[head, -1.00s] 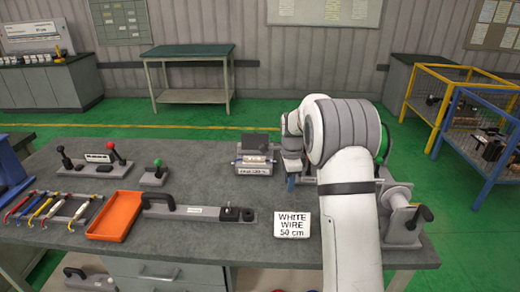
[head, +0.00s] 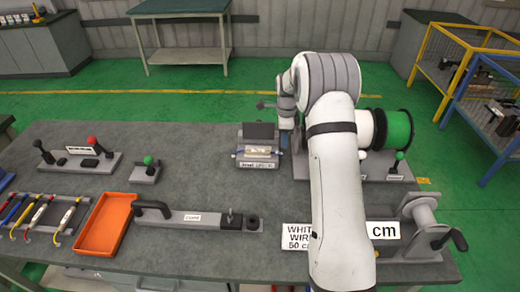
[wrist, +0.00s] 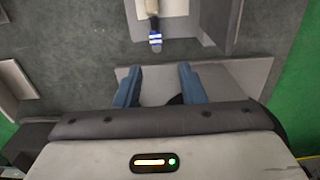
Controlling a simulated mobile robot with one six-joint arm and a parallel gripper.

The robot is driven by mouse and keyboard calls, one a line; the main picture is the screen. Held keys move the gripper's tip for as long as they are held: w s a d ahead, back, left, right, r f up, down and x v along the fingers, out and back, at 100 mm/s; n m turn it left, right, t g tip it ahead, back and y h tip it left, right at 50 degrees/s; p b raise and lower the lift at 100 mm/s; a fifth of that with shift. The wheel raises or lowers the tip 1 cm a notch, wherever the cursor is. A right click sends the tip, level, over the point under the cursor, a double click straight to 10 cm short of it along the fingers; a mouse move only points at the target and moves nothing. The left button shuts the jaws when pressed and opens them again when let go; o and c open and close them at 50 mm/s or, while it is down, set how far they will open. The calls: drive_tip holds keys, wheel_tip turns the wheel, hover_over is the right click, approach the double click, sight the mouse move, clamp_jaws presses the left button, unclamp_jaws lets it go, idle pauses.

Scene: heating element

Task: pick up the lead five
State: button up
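Several coloured leads (head: 38,214) lie side by side in a rack at the left end of the bench in the head view, with hooked ends toward the front. I cannot tell which is lead five; no numbers are readable. My gripper (wrist: 159,72) shows two blue fingers spread apart with nothing between them in the wrist view. It is far right of the leads, over the bench beside a grey fixture (head: 258,133). In the head view my arm hides most of it. A pale rod with a blue-and-white end (wrist: 155,38) lies on a light block ahead of the fingers.
An orange tray (head: 105,226) stands right of the leads. A long-handled grey tool (head: 195,219), lever boxes (head: 85,160) and a green spool (head: 398,130) are on the bench. A winder with a crank (head: 425,228) is at the right.

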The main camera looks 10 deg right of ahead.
sight(264, 153)
drive_tip(key=f, duration=0.1)
drive_tip(key=f+p, duration=0.1)
drive_tip(key=f, duration=0.3)
drive_tip(key=shift+s+a+f+p, duration=0.15)
drive_tip(key=shift+a+p, duration=0.1)
drive_tip(key=shift+p, duration=0.15)
drive_tip(key=shift+c, duration=0.3)
clamp_jaws()
